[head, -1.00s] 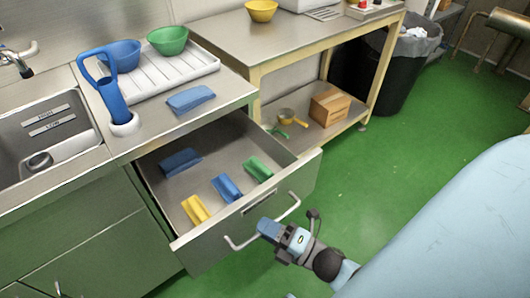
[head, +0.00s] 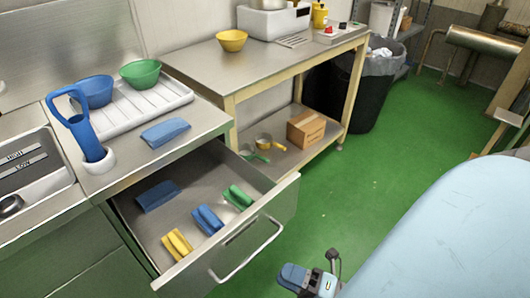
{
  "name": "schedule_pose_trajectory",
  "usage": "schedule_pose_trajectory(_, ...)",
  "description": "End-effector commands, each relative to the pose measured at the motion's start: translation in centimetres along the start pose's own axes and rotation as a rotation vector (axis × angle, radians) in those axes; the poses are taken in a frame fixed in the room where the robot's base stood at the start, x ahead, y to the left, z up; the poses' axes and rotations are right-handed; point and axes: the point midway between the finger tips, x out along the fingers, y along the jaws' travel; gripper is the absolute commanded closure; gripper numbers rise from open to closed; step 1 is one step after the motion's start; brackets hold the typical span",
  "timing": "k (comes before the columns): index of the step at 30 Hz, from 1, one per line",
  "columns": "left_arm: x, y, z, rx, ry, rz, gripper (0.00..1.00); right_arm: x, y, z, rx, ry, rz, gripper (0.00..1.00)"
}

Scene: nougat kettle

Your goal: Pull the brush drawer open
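The brush drawer (head: 283,207) stands pulled well out of the steel counter, with its inside in plain view. Two blue brushes (head: 158,195) (head: 207,220), a green brush (head: 238,197) and a yellow brush (head: 177,244) lie in it. Its bar handle (head: 247,257) is on the front panel and nothing is on it. My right gripper (head: 290,275) is at the bottom of the head view, to the right of the handle and apart from it. Its blue fingers overlap from this angle, so their opening cannot be told. My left gripper is not in view.
On the counter are a blue scoop in a white holder (head: 95,160), a white drying rack (head: 150,102) with blue and green bowls, and another blue brush (head: 165,132). A steel table (head: 270,62) stands behind. Green floor (head: 375,170) is clear right of the drawer.

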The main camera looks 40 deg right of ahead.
Motion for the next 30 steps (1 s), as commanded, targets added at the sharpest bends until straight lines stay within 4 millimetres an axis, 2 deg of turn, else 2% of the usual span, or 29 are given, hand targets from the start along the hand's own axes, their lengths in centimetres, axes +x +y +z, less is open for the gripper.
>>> schedule_pose_trajectory(3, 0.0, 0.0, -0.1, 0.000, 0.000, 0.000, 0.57, -2.3, 0.0, 0.0, 0.001, -0.002, -0.003, 0.63)
schedule_pose_trajectory(9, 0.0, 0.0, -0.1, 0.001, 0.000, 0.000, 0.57, -4.2, 0.0, 0.0, -0.001, 0.000, -0.001, 0.63)
schedule_pose_trajectory(30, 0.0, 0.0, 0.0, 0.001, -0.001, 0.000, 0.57, -4.4, 0.0, 0.0, 0.000, 0.000, 0.000, 0.63)
